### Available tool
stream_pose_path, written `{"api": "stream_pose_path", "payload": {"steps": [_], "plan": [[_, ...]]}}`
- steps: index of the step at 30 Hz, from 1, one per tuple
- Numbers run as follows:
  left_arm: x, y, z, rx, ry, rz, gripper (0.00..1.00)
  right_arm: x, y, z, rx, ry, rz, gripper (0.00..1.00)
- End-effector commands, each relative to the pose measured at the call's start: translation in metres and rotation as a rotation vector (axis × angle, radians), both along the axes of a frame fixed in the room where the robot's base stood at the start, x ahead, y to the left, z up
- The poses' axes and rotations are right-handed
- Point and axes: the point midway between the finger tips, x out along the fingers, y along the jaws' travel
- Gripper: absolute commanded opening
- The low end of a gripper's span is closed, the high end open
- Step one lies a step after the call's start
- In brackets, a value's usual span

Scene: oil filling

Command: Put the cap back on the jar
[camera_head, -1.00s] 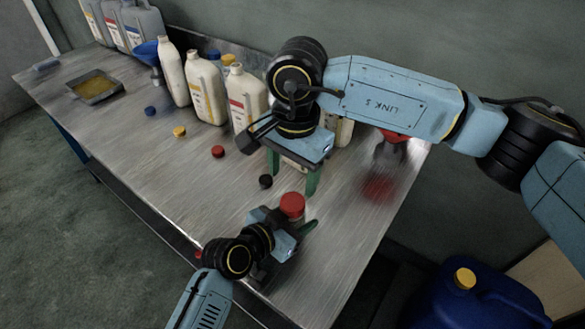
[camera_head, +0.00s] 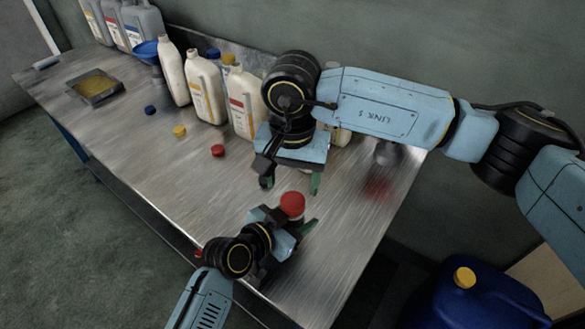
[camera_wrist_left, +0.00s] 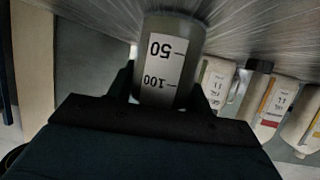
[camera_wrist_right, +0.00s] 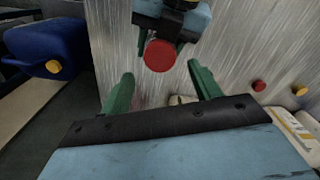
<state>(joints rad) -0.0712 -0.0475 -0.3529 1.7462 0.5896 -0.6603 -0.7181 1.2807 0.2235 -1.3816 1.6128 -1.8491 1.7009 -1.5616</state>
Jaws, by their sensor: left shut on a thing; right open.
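My left gripper (camera_head: 290,224) is shut on a grey measuring jar (camera_wrist_left: 172,35) above the near right of the table. Its white scale label reads 50 and 100, upside down in the left wrist view. A red cap (camera_head: 292,204) is at the jar's top. It also shows in the right wrist view (camera_wrist_right: 159,55), where it hides the jar below; I cannot tell how firmly it sits. My right gripper (camera_head: 292,182) is open and empty, just behind and above the red cap. In the right wrist view the cap appears between and beyond its green fingertips (camera_wrist_right: 160,72).
Cream bottles (camera_head: 244,105) stand along the table's back, with a blue funnel (camera_head: 146,50). Loose blue, yellow (camera_head: 179,131) and red (camera_head: 217,151) caps lie left of my grippers. A tray (camera_head: 95,97) sits far left. A blue canister (camera_head: 455,300) stands lower right.

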Motion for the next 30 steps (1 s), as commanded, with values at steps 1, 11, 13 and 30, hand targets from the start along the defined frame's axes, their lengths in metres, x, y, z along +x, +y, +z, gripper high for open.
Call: {"api": "stream_pose_path", "payload": {"steps": [1,11,13,30], "plan": [[0.000,0.000,-0.001,0.001,0.002,-0.001,0.00,-0.001,0.000,-0.010,0.000,0.004,-0.001,0.63],[0.000,0.000,-0.001,0.001,0.002,-0.001,0.00,0.000,0.000,-0.052,0.000,0.002,-0.001,0.63],[0.000,0.000,-0.001,0.001,0.002,-0.001,0.00,0.000,0.000,-0.055,0.001,0.001,0.000,0.63],[-0.001,0.000,-0.001,0.000,0.002,-0.001,0.00,0.000,0.000,-0.057,0.001,0.000,0.000,0.30]]}}
